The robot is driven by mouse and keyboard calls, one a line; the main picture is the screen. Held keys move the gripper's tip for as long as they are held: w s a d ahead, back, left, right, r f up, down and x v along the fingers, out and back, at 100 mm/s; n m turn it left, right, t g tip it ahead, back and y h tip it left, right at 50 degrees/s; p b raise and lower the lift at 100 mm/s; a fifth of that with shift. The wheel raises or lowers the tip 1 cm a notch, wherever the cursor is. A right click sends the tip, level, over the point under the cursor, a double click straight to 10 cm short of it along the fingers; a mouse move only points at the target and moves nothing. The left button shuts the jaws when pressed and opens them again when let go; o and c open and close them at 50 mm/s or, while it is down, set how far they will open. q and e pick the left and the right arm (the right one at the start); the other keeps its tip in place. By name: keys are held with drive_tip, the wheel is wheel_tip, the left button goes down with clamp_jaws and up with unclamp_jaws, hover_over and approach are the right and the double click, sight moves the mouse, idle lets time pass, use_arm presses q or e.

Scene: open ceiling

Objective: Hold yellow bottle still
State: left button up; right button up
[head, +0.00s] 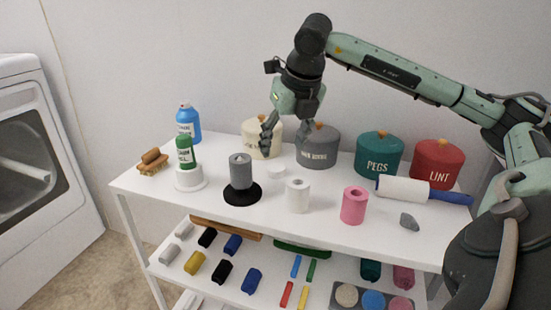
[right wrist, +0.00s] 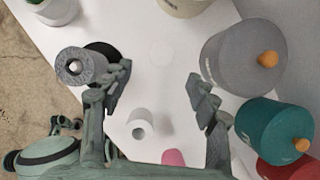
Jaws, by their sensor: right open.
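I do not see a clearly yellow bottle on the shelf top. The bottles in the head view are a blue bottle (head: 188,122) at the back left and a green bottle (head: 185,152) on a round white base. My right gripper (head: 286,138) is open and empty, pointing down in front of the cream canister (head: 262,148) and the grey canister (head: 318,152). In the right wrist view its fingers (right wrist: 160,86) are spread apart over bare white shelf, with the grey roll (right wrist: 72,67) left of them. My left gripper is not in view.
A brush (head: 152,163) is far left. The lower shelf (head: 283,268) holds small coloured items.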

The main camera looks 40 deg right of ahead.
sight(276, 167)
drive_tip(key=shift+w+d+f, duration=0.25)
drive_tip(key=shift+w+f, duration=0.05)
drive_tip(key=shift+w, duration=0.1)
drive_tip(key=x, duration=0.7)
drive_tip(key=shift+s+b, duration=0.1)
drive_tip(key=shift+b, duration=0.25)
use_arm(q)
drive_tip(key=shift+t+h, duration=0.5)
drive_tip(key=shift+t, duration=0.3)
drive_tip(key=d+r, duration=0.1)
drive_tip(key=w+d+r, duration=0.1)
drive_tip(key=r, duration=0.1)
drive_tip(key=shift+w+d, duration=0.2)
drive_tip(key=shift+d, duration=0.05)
use_arm(e)
drive_tip(key=shift+c, duration=0.2)
drive_tip(key=c, duration=0.7)
